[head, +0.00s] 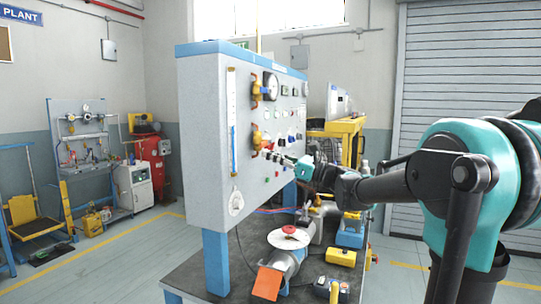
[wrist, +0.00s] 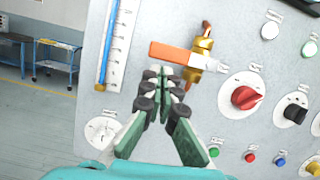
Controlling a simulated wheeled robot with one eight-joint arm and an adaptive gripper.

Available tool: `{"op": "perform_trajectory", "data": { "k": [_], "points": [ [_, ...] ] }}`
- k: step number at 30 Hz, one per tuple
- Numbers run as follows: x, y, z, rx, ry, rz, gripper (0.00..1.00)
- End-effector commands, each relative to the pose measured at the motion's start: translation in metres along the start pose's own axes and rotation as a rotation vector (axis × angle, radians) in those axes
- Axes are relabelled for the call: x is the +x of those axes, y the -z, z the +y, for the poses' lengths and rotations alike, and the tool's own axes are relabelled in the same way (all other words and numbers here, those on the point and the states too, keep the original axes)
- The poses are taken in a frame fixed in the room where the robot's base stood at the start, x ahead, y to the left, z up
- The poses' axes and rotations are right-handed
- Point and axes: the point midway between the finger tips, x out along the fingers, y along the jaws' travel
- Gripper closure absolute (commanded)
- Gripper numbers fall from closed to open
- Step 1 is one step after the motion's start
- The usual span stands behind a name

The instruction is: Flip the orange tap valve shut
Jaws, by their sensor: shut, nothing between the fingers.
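The orange tap valve's lever (wrist: 183,55) lies roughly level in the wrist view, pointing left across its upright brass body (wrist: 203,45). In the head view, a brass valve (head: 257,139) sits on the panel's face just beyond my fingertips. My gripper (wrist: 158,76) is shut and empty, its fingertips just below the lever in the wrist view. Whether they touch the lever I cannot tell. In the head view, my gripper (head: 272,155) reaches in from the right, close to the panel.
The grey panel (head: 208,150) carries a blue-marked tube gauge (wrist: 112,45), a red knob (wrist: 245,97) right of the valve, and several buttons. A second brass valve (head: 256,90) sits higher up.

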Motion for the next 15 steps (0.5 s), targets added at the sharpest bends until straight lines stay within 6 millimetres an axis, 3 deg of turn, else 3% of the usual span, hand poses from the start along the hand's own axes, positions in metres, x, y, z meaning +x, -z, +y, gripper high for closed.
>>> {"op": "perform_trajectory", "data": {
  "k": [7,15],
  "points": [
    [-0.006,0.038,0.006,0.0,0.002,0.0,1.0],
    [-0.067,0.035,0.005,-0.001,0.005,0.001,1.0]
  ]
}}
